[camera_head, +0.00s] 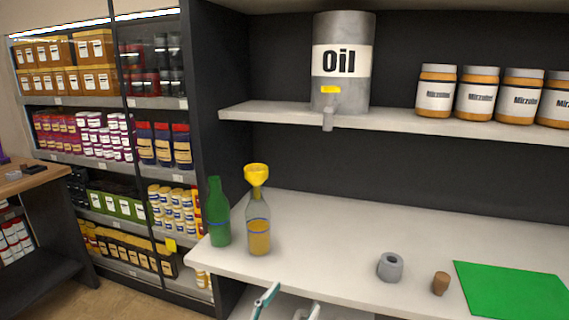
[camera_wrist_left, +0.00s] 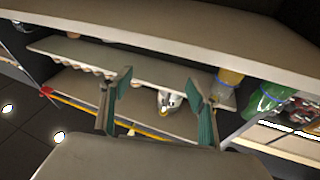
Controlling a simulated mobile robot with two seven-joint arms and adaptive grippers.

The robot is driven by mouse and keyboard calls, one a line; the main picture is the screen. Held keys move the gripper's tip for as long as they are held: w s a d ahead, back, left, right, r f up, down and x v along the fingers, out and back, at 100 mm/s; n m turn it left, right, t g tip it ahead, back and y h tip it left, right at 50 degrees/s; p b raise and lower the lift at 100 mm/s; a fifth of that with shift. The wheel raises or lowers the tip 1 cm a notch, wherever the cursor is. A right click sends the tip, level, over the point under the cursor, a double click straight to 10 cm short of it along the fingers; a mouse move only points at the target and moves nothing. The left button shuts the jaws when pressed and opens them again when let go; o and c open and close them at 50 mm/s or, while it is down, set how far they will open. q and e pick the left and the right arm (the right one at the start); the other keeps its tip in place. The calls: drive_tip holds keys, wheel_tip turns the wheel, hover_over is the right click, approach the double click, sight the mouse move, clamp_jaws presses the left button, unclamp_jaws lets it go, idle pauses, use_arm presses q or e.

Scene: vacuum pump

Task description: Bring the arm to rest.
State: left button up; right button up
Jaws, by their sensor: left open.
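My left gripper (camera_head: 292,299) is at the bottom edge of the head view, in front of the counter's front edge. Its teal-lined fingers are apart with nothing between them; they also show spread in the left wrist view (camera_wrist_left: 159,84). My right gripper is not in view. On the counter (camera_head: 340,230), a green bottle (camera_head: 218,218) stands at the left end. Beside it stands a clear bottle (camera_head: 258,237) with amber liquid and a yellow funnel (camera_head: 257,174) in its neck. Both bottles are apart from the gripper.
A grey ring-shaped part (camera_head: 390,267), a cork (camera_head: 440,284) and a green mat (camera_head: 512,292) lie on the counter. An oil drum (camera_head: 343,60) with a tap and several jars (camera_head: 436,91) stand on the upper shelf (camera_head: 285,117). Stocked shelves (camera_head: 100,155) are at left.

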use_arm(q)
drive_tip(key=s+a+f+n+g+y, duration=0.1)
drive_tip(key=s+a+f+n+y, duration=0.15)
drive_tip(key=a+f, duration=0.55)
drive_tip(key=s+a+f+n+g+y, duration=0.15)
drive_tip(key=s+a+f+y, duration=0.3)
drive_tip(key=f, duration=0.75)
drive_tip(key=s+a+f+g+y, duration=0.2)
drive_tip(key=s+a+f+g, duration=0.2)
drive_tip(key=s+a+f, duration=0.5)
wheel_tip(320, 180, down, 2)
drive_tip(key=shift+s+f, duration=0.1)
drive_tip(key=shift+s, duration=1.05)
drive_tip(key=shift+a, duration=0.1)
